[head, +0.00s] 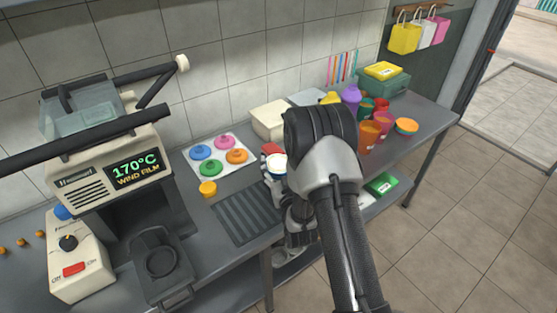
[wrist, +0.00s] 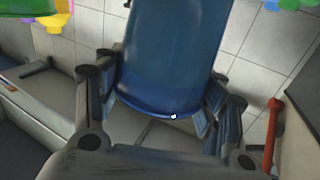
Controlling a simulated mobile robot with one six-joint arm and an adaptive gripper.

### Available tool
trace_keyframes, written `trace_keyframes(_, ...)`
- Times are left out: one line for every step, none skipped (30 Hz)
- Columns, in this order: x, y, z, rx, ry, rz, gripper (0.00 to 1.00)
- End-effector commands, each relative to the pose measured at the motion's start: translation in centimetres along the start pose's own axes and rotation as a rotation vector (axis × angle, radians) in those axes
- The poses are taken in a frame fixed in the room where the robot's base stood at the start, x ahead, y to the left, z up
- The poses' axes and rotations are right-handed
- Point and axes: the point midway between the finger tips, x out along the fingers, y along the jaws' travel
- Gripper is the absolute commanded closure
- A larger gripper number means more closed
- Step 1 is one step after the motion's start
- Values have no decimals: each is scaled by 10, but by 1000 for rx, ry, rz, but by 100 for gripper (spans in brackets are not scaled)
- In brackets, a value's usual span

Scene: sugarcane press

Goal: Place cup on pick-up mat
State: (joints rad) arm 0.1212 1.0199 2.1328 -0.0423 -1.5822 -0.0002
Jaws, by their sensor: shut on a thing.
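My gripper (wrist: 163,92) is shut on a blue cup (wrist: 175,50), with a finger on each side of it in the wrist view. In the head view my gripper (head: 297,212) is partly hidden behind my own arm. The cup (head: 276,166) shows there only in part, with a pale top, just left of my arm. A dark ribbed mat (head: 243,211) lies on the counter to the left of the cup. Nothing stands on its visible part. I cannot tell the gap between the cup and the counter.
A sealing machine (head: 105,160) stands at the left. A cream box (head: 270,122) stands at the wall. Several coloured cups (head: 368,137) crowd the right end.

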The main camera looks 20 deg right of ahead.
Motion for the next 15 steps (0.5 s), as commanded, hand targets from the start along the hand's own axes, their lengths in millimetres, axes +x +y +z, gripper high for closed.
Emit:
trace_keyframes(0,0,10,0,0,0,100)
trace_keyframes(0,0,14,0,0,0,100)
trace_keyframes(0,0,18,0,1,0,100)
trace_keyframes(0,0,20,0,2,0,100)
trace_keyframes(0,0,22,0,3,0,100)
trace_keyframes(0,0,22,0,4,0,100)
trace_keyframes(0,0,22,0,4,0,100)
trace_keyframes(0,0,21,0,4,0,100)
trace_keyframes(0,0,21,0,4,0,100)
trace_keyframes(0,0,21,0,4,0,100)
trace_keyframes(0,0,21,0,4,0,100)
trace_keyframes(0,0,21,0,4,0,100)
trace_keyframes(0,0,21,0,4,0,100)
trace_keyframes(0,0,22,0,4,0,100)
trace_keyframes(0,0,23,0,4,0,100)
